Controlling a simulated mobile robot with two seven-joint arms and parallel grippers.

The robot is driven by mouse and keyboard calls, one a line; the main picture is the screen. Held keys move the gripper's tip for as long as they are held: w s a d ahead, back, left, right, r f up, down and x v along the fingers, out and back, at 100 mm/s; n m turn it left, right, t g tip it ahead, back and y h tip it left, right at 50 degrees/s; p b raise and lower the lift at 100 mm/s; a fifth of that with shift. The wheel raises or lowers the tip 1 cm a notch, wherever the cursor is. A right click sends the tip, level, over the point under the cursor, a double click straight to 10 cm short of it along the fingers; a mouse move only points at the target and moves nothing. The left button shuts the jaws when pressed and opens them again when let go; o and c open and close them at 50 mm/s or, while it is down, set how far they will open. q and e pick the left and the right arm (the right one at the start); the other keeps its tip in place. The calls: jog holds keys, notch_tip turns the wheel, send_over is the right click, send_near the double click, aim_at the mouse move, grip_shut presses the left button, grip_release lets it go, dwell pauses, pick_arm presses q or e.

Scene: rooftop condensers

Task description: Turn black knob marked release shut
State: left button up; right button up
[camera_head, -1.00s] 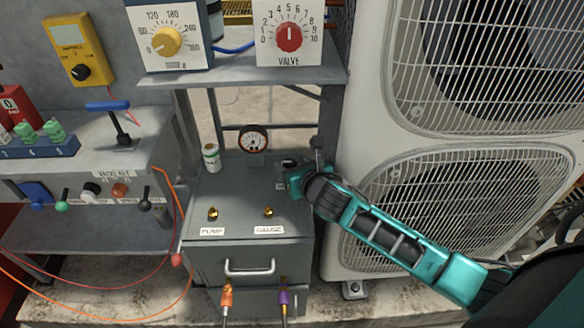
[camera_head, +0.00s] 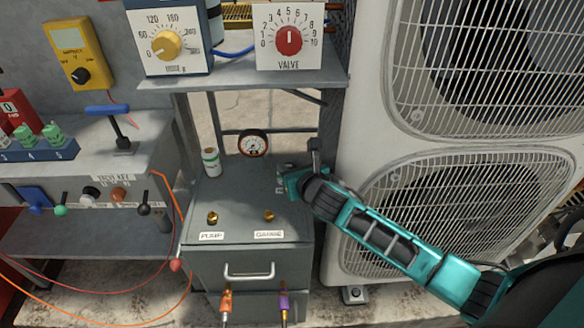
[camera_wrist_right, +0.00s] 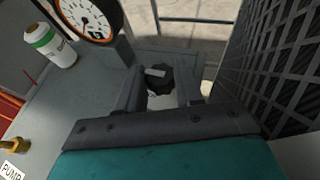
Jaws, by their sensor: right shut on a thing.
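The black knob (camera_wrist_right: 160,78) shows in the right wrist view, between the two fingers of my right gripper (camera_wrist_right: 160,92). A lighter bar runs across its top. In the head view my right gripper (camera_head: 288,178) is at the back right of the grey cabinet top (camera_head: 240,205), and it hides the knob and most of its label there. The gripper is shut on the knob. My left gripper is not in either view.
A round gauge (camera_head: 253,143) and a white-green canister (camera_head: 211,161) stand on the cabinet's back left. Brass fittings marked PUMP (camera_head: 212,218) and GAUGE (camera_head: 269,216) are at the front. A shelf (camera_head: 250,75) hangs above. The condenser (camera_head: 370,120) is close on the right.

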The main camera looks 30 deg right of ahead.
jog(key=shift+c, duration=0.3)
jog(key=shift+a+m+h, duration=0.1)
jog(key=shift+m+h, duration=0.3)
jog(key=m+h, duration=0.1)
jog(key=m+g+h+p, duration=0.1)
jog(key=m+h, duration=0.1)
jog(key=m+g+h+p, duration=0.1)
jog(key=h, duration=0.1)
jog(key=shift+w+a+r+m, duration=0.1)
jog(key=shift+w+a+m, duration=0.05)
jog(key=shift+a+m, duration=0.2)
jog(key=m+g+h, duration=0.2)
jog(key=shift+w+a+m+h+p, duration=0.15)
jog(key=shift+m+h+p, duration=0.15)
jog(key=shift+m+p, duration=0.1)
jog(key=m+g+h, duration=0.2)
jog(key=shift+w+m+g+b, duration=0.15)
jog(key=shift+m+g+b, duration=0.15)
jog(key=shift+m+b, duration=0.05)
jog(key=m+g+b, duration=0.1)
jog(key=m+g+h, duration=0.1)
jog(key=shift+w+a+f+g+b, duration=0.1)
jog(key=shift+f+g+b, duration=0.2)
jog(key=shift+b, duration=0.1)
jog(key=shift+w+r+m+g+h+b, duration=0.15)
jog(key=shift+m+g+h+b, duration=0.25)
jog(key=shift+m+g+b, duration=1)
